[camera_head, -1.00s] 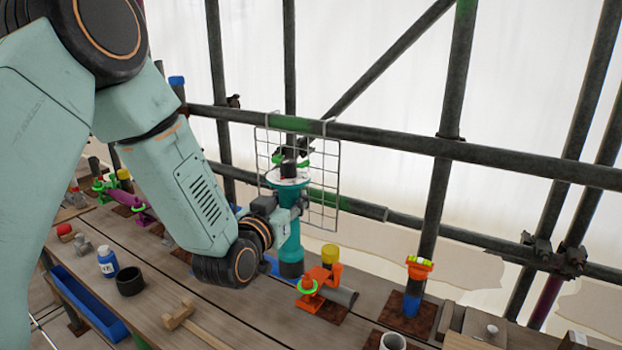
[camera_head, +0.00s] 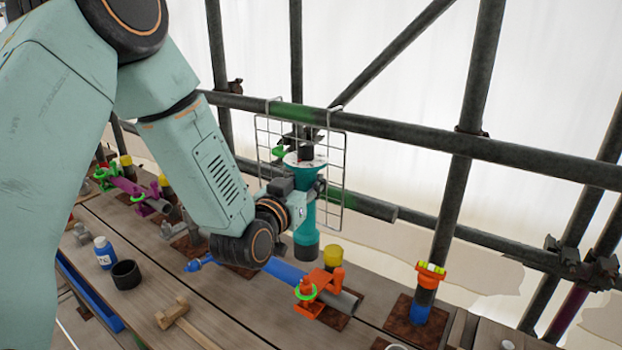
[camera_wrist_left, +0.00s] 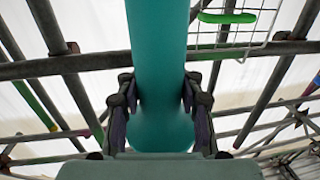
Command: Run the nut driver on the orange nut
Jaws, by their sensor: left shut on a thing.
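The nut driver (camera_head: 305,218) is a teal, upright tool with a pale disc at its top and a dark lower end. My left gripper (camera_head: 298,196) is shut around its body. In the left wrist view, the fingers (camera_wrist_left: 158,97) press on both sides of the teal body (camera_wrist_left: 158,45). An orange clamp (camera_head: 328,283) sits on a pipe on the bench, with the orange nut (camera_head: 306,288) at its front inside a green ring. The driver's lower end is in the air above and behind the clamp, apart from the nut. My right gripper is not in view.
A yellow-capped post (camera_head: 332,257) stands close behind the clamp. A wire mesh panel (camera_head: 335,195) hangs from the scaffold rail (camera_head: 400,143) behind the driver. A blue post with an orange collar (camera_head: 430,272) stands to the right.

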